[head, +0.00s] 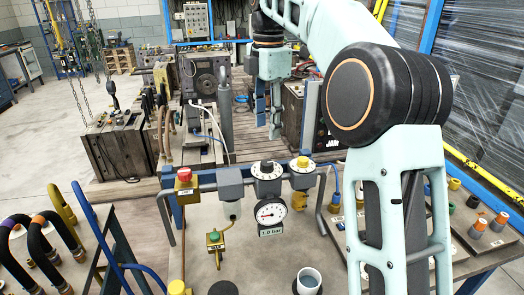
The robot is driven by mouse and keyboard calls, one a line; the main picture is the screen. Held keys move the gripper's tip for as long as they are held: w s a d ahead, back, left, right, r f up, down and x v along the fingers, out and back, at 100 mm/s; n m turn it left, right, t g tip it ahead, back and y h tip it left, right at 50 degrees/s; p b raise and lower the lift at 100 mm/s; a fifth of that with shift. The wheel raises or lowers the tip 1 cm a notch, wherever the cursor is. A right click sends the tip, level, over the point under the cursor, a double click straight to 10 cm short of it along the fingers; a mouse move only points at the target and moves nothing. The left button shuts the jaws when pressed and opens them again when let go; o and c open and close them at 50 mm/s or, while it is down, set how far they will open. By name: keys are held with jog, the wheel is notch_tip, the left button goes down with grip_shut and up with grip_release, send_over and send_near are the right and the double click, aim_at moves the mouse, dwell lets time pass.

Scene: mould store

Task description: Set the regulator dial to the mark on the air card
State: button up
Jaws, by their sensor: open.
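The regulator (267,172) has a dark knob on a round white dial at the middle of the rail; its scale marks are too small to read. Below it hangs a round white gauge (271,212) with a red needle. A plate marked "1.0 bar" (271,231) sits directly under the gauge; I cannot tell whether this is the air card. A second white dial with a yellow knob (302,164) is just to its right. My gripper (268,122) is open and empty, fingers down, above and apart from the regulator in the picture.
A red-button box (184,178) is left on the rail. A white cup (308,281) stands at the front. Curved black hoses (42,240) are left; orange-tipped fittings (480,226) are right. My arm covers much of the right side.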

aim_at(267, 162)
notch_tip(267, 162, down, 11)
jog(key=shift+s+r+b, duration=0.15)
jog(key=shift+b, duration=0.9)
jog(key=c, duration=1.2)
jog(key=shift+o, duration=0.2)
